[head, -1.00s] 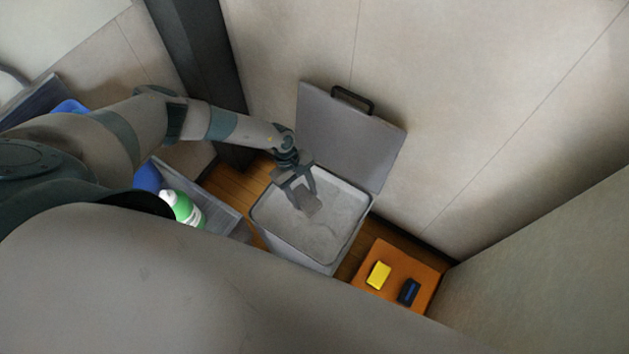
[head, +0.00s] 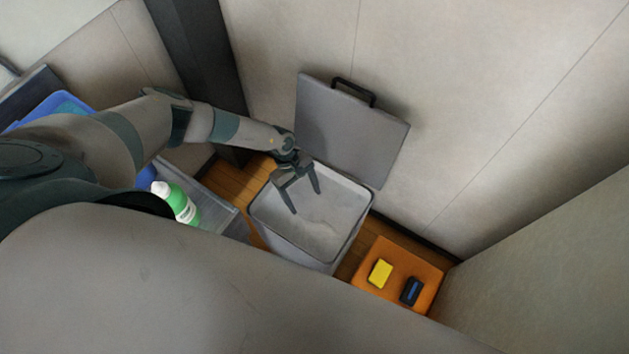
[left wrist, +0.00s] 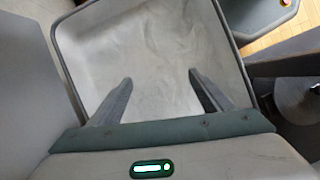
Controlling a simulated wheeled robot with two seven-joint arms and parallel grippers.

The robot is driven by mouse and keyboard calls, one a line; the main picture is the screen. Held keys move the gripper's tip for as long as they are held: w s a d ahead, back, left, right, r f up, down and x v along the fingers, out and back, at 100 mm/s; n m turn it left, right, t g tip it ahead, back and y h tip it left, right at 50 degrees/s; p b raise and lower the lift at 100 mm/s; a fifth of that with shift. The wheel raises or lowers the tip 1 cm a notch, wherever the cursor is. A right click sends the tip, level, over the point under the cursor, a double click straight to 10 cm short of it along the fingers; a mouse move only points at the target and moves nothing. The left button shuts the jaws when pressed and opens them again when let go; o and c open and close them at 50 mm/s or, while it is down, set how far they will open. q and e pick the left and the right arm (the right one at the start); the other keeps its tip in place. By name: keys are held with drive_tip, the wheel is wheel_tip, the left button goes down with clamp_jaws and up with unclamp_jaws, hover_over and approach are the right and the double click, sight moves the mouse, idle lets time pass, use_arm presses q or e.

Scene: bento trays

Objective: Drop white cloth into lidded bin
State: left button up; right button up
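The grey bin (head: 257,222) stands on the floor with its lid (head: 350,132) raised and leaning back toward the wall. My left gripper (head: 306,203) is over the bin's mouth, fingers spread wide with nothing between them. The left wrist view also shows the open gripper (left wrist: 160,76) above the bin's interior. A pale, faintly creased patch lies inside the bin; it looks like the white cloth (left wrist: 170,45), but its edges blend with the bin's pale inside. My right gripper is not in view.
An orange mat (head: 420,262) right of the bin holds a yellow block (head: 380,272) and a dark blue item (head: 410,291). A grey container (head: 222,207) with a green-and-white bottle (head: 183,206) is to the left. Walls stand close behind and at right.

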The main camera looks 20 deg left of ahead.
use_arm(q)
drive_tip(key=shift+r, duration=0.1)
drive_tip(key=b+v, duration=0.2)
drive_tip(key=v, duration=1.5)
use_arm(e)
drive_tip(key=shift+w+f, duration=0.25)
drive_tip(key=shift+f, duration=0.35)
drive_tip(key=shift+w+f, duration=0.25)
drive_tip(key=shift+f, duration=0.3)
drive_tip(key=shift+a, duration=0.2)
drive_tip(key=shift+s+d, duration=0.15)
